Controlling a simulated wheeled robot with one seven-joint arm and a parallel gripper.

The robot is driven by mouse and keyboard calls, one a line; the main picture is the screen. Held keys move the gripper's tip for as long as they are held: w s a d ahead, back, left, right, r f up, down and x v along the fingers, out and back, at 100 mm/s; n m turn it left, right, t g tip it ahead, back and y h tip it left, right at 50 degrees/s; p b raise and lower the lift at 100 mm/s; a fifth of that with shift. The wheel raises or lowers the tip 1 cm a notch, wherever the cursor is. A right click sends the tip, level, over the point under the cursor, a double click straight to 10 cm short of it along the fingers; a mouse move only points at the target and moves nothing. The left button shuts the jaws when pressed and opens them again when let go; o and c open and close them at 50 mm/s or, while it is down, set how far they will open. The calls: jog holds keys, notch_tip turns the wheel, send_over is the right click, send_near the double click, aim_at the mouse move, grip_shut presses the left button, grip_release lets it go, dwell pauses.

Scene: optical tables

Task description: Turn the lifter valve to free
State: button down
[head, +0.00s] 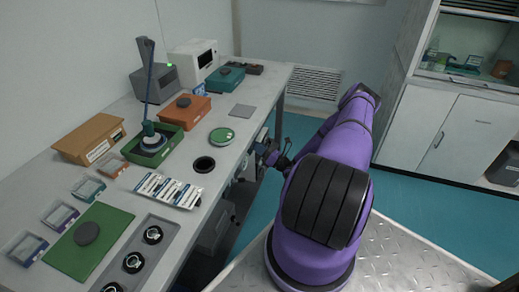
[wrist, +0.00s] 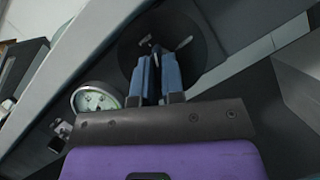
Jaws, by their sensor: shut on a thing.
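My gripper (wrist: 158,62) is at the centre of the wrist view, its two blue fingers close together. They are shut on a small valve handle (wrist: 185,43), whose pale end sticks out past the fingertips. The handle sits in front of a dark round shape. Most of it is hidden by the fingers, so I cannot tell which setting it points to. In the head view my gripper (head: 267,152) is low beside the table's front edge, and the valve is hidden there. A round dial gauge (wrist: 95,98) is left of the fingers in the wrist view.
The long table (head: 225,155) carries a green tray (head: 172,154) with a round-based tool (head: 150,138) in it, an orange box (head: 197,110) and several other boxes and plates. White cabinets (head: 440,135) stand at the right. The teal floor (head: 405,190) between is clear.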

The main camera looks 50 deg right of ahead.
jog(key=n+y, duration=0.2)
jog(key=n, duration=0.2)
jog(key=n+y, duration=0.2)
jog(key=n, duration=0.2)
jog(key=shift+d+f+g, duration=0.1)
jog(key=shift+d+g, duration=0.1)
jog(key=shift+g, duration=0.2)
jog(key=shift+n+y, duration=0.3)
jog(key=c, duration=1.2)
grip_release()
jog(key=shift+c, duration=0.2)
jog(key=v, duration=1)
jog(key=shift+s, duration=0.35)
jog(key=shift+d+f, duration=0.1)
jog(key=shift+d, duration=0.05)
